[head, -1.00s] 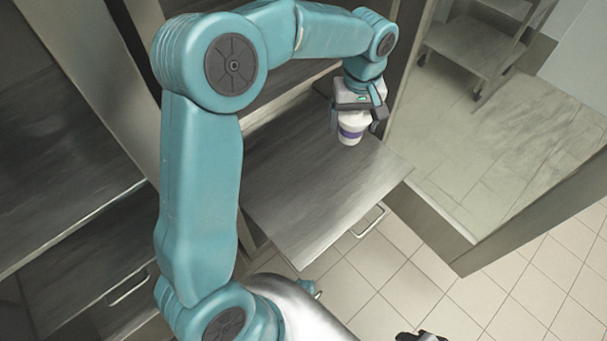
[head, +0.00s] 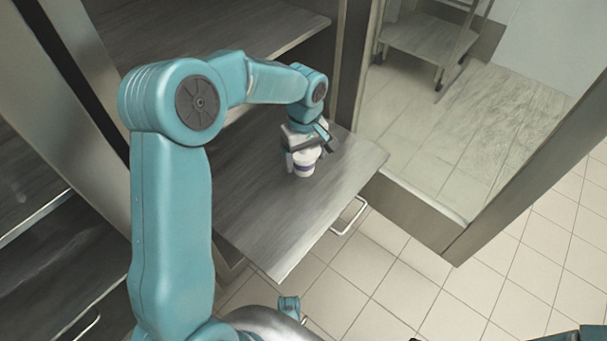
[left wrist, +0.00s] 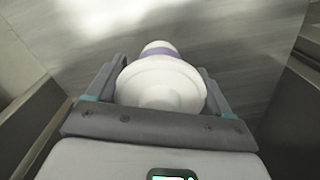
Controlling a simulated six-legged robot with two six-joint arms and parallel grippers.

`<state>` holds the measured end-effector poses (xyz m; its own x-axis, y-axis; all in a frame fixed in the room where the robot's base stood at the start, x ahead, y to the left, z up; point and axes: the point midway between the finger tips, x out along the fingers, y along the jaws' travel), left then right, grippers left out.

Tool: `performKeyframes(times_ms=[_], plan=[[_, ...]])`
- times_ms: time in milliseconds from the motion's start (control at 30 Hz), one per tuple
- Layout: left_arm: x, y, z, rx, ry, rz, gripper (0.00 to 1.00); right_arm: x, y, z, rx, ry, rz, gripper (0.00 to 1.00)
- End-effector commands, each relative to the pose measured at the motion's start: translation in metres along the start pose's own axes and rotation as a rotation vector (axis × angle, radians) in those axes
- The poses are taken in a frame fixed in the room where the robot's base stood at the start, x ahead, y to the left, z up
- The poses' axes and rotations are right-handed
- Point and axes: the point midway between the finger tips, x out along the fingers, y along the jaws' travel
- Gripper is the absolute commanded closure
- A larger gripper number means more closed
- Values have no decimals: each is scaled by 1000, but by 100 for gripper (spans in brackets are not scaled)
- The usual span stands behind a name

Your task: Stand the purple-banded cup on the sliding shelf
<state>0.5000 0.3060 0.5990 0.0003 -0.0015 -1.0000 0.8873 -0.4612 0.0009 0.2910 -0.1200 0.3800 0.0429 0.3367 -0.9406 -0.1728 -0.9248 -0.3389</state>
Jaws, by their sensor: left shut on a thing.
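The purple-banded cup (head: 305,165) is white with a purple band and a wide lid. My left gripper (head: 304,154) is shut on it from above, over the sliding shelf (head: 255,215), which is pulled out. The cup looks upright in the head view, low over the shelf; I cannot tell whether its base touches the surface. In the left wrist view the cup (left wrist: 162,88) sits between the two fingers of the gripper (left wrist: 160,95), its lid toward the camera and the purple band beyond. My right gripper is not clearly in view.
The sliding shelf is otherwise bare, with a metal handle (head: 349,216) on its front edge. A fixed upper shelf (head: 230,45) lies behind, inside the cabinet. A post and low panel (head: 415,210) stand to the right. A metal cart (head: 425,40) stands further off.

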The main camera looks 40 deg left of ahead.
Motion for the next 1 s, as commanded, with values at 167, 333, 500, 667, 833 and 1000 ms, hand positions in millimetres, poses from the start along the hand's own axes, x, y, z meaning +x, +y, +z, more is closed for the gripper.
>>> performKeyframes(times_ms=[167,333,500,667,833,1000], plan=[[14,0,0,0,-1,-1,73,5,2,-1,3,3,0,57],[48,0,0,2,-1,-2,73,15,8,-4,9,9,1,57],[62,0,0,1,1,1,73,17,10,-5,14,13,2,57],[60,0,0,1,1,1,73,16,9,-5,14,13,2,57],[64,0,0,1,1,0,13,19,10,-6,14,15,2,57],[64,0,0,1,0,0,0,18,10,-6,14,14,2,57]])
